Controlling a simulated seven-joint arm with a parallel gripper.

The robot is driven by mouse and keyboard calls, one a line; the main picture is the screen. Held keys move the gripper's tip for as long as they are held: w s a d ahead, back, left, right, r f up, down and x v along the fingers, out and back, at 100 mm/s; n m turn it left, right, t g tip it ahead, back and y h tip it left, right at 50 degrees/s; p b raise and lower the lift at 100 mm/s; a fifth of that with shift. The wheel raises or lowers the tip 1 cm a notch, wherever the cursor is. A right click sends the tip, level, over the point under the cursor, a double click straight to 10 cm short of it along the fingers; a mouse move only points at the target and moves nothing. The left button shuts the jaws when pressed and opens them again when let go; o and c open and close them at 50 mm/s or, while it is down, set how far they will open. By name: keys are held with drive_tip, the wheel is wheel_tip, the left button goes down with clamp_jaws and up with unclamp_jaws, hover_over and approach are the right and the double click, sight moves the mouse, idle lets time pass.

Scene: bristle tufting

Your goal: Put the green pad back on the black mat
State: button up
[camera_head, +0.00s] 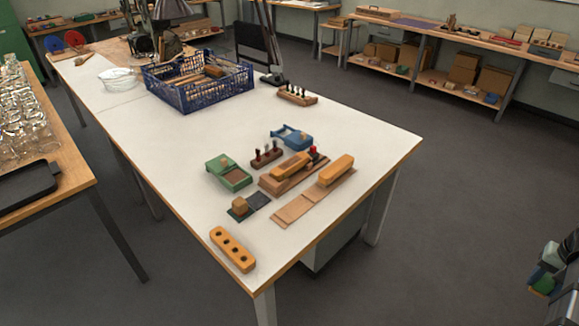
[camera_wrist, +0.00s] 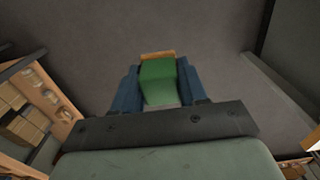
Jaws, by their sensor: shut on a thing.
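The green pad (camera_wrist: 158,80) is held between the two blue fingers of my gripper (camera_wrist: 160,92) in the wrist view, with a wooden strip at its far end. In the head view my gripper (camera_head: 545,282) is at the bottom right edge, partly cut off, over the floor and apart from the table; a bit of green shows there. A flat dark mat (camera_head: 260,199) lies on the white table, left of the wooden boards. A small wooden block (camera_head: 239,205) on a dark base sits at its left end. The dark patches are too small to tell apart clearly.
A green tray (camera_head: 229,174), a blue tray (camera_head: 292,137), a rack of small pegs (camera_head: 266,156) and yellow-orange blocks on wooden boards (camera_head: 313,199) stand close around the mat. A yellow-orange block with holes (camera_head: 232,249) lies near the front corner. The table's right side is clear.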

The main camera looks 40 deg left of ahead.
drive_tip(key=s+a+n, duration=0.2)
drive_tip(key=a+n, duration=0.1)
drive_tip(key=a, duration=1.4)
wheel_tip(320, 180, up, 4)
drive_tip(key=n, duration=1.3)
hover_over(258, 200)
drive_tip(key=shift+f+n, duration=0.5)
drive_tip(key=shift+f, duration=2.1)
drive_tip(key=shift+f+n, duration=0.5)
drive_tip(key=shift+f, duration=2.05)
drive_tip(key=shift+f, duration=0.15)
drive_tip(key=o, duration=0.9)
drive_tip(key=shift+o, duration=0.2)
